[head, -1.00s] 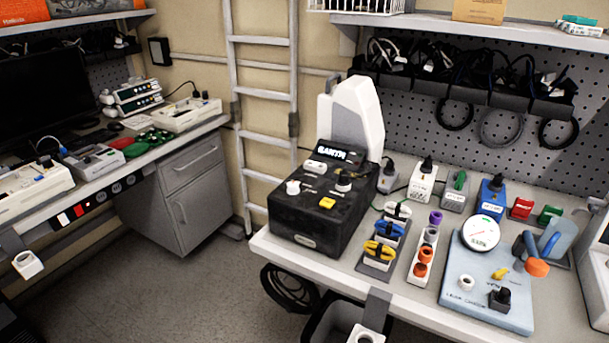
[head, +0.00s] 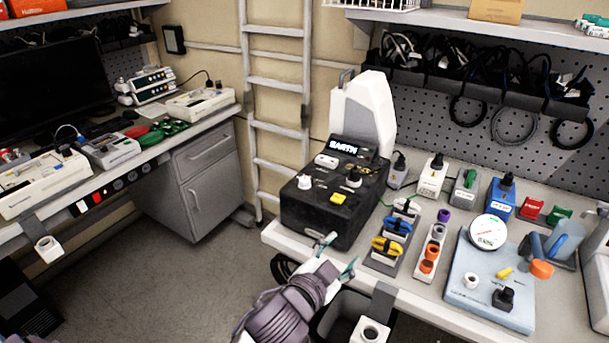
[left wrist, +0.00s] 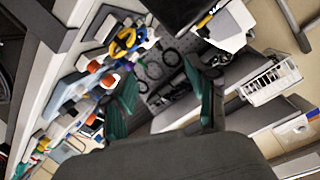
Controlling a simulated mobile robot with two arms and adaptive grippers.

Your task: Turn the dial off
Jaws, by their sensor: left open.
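A black box device (head: 325,215) stands near the left edge of the right workbench. On its top are a white knob (head: 304,182), a dark knob (head: 354,177) and a yellow button (head: 339,199). A light blue panel (head: 470,275) with a round gauge (head: 488,232) also carries a black knob (head: 503,298). I cannot tell which knob is the task's dial. My left gripper (head: 337,256) is open and empty at the bench's front edge, in front of the black box and apart from its knobs. Its spread green fingers show in the left wrist view (left wrist: 162,80). My right gripper is out of view.
Yellow and blue connectors (head: 387,246) and a strip of coloured sockets (head: 432,252) stand right of the black box. A dark bin (head: 338,320) is below the bench edge. A ladder (head: 277,85) leans behind. Open floor (head: 160,290) lies to the left.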

